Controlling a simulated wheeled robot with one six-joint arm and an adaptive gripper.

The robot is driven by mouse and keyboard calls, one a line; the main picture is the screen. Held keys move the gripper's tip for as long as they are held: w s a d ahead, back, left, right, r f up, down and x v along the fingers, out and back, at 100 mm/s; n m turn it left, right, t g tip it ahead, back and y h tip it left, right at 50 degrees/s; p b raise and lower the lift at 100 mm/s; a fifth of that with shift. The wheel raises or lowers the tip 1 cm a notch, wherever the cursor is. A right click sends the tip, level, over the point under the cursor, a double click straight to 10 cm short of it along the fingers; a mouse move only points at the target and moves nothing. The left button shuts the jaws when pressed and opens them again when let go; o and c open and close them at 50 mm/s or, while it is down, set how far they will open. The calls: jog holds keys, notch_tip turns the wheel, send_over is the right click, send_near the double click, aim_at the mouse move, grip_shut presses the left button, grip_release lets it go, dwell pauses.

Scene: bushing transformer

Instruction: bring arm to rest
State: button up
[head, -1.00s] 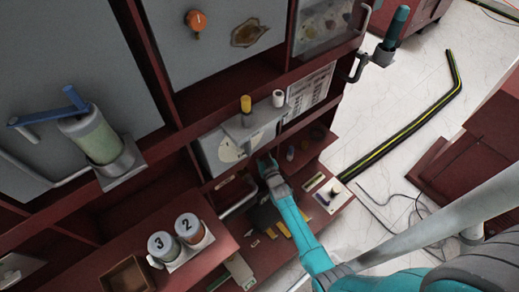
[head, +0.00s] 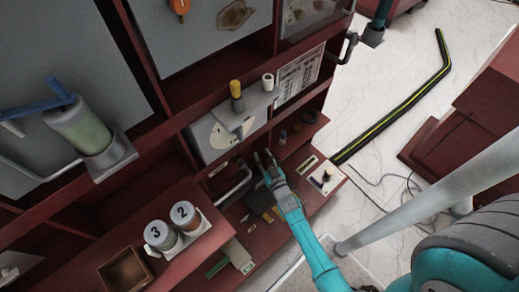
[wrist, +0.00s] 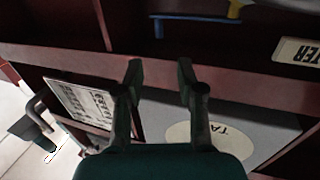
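My gripper (head: 264,157) is at the end of my teal arm, above the dark red lower shelf and in front of the grey panel with a pale round label (head: 218,133). Its two fingers are spread with nothing between them. In the wrist view my gripper (wrist: 160,75) also shows open and empty. Behind the fingers are a dark red shelf edge (wrist: 230,78) and the grey panel with the pale oval label (wrist: 205,145). I cannot tell the exact gap between the fingers and the shelf.
Two numbered canisters, 3 (head: 158,234) and 2 (head: 185,216), stand in a holder at lower left, beside an open brown box (head: 126,270). A bracket holds a yellow-topped peg (head: 236,92) and a white peg (head: 268,82). A black-and-yellow strip (head: 400,107) lies on the pale floor.

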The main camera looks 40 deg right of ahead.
jog(key=shift+s+a, duration=0.1)
jog(key=shift+s, duration=0.15)
dwell(0.4)
jog(key=s+a+r+n+y, duration=0.1)
jog(key=s+a+r, duration=0.2)
jog(key=s+a, duration=0.5)
jog(key=s+a+r+n+y, duration=0.15)
jog(key=s+a+r, duration=0.3)
jog(key=s, duration=0.75)
jog(key=s+a+r+g+y, duration=0.1)
jog(key=s+a+r, duration=0.1)
jog(key=s+r, duration=0.5)
jog(key=s+a+r+n+g+y, duration=0.1)
jog(key=s+a+r+y, duration=0.1)
jog(key=s+r, duration=0.5)
notch_tip(320, 180, up, 4)
jog(key=shift+s+a+r, duration=0.2)
jog(key=shift+a, duration=0.4)
jog(key=shift+a, duration=0.1)
